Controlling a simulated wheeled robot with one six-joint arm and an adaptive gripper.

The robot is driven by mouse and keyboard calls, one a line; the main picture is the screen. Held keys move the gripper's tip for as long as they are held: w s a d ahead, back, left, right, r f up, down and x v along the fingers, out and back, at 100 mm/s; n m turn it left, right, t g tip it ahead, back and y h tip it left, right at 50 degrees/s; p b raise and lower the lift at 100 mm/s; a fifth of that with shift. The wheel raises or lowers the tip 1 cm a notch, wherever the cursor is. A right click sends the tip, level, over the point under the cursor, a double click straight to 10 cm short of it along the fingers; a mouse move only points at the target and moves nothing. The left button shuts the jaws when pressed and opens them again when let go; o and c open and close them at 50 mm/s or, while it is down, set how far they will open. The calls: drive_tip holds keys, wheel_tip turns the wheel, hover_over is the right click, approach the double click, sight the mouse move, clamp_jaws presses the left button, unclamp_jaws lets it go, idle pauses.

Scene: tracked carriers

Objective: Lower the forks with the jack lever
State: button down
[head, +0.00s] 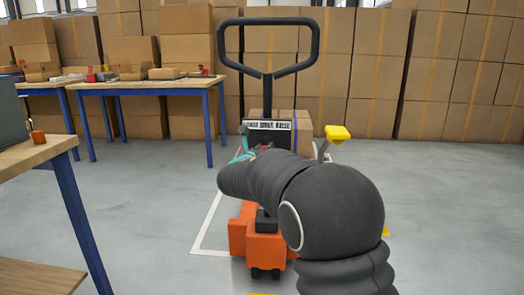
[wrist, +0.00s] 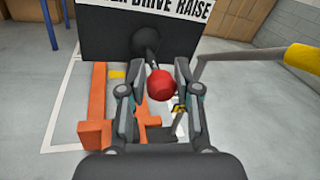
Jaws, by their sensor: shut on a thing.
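The jack lever is a short black stalk with a red ball knob (wrist: 160,86) on the front of a dark panel (wrist: 110,32). The panel's label partly shows and reads "DRIVE RAISE". My gripper (wrist: 159,76) is shut on the red knob, with one finger on each side. In the head view the panel's label (head: 268,125) shows below the black tow handle (head: 268,72), and my arm hides most of the knob. The orange jack body (head: 243,232) stands on the floor below. The forks are not clearly visible.
A yellow-tipped grey bar (head: 338,133) stands just right of the panel, close to my gripper. A workbench (head: 30,152) is at the left, and another table (head: 145,86) stands behind. Stacked cartons (head: 440,75) line the back. The floor at right is open.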

drive_tip(key=shift+d, duration=0.25)
drive_tip(key=c, duration=0.9)
unclamp_jaws()
drive_tip(key=shift+d+r, duration=0.1)
drive_tip(key=shift+d, duration=0.05)
drive_tip(key=shift+a, duration=0.3)
drive_tip(key=shift+s+a, duration=0.15)
drive_tip(key=shift+s, duration=0.1)
drive_tip(key=v, duration=1.1)
drive_tip(key=shift+s, duration=0.25)
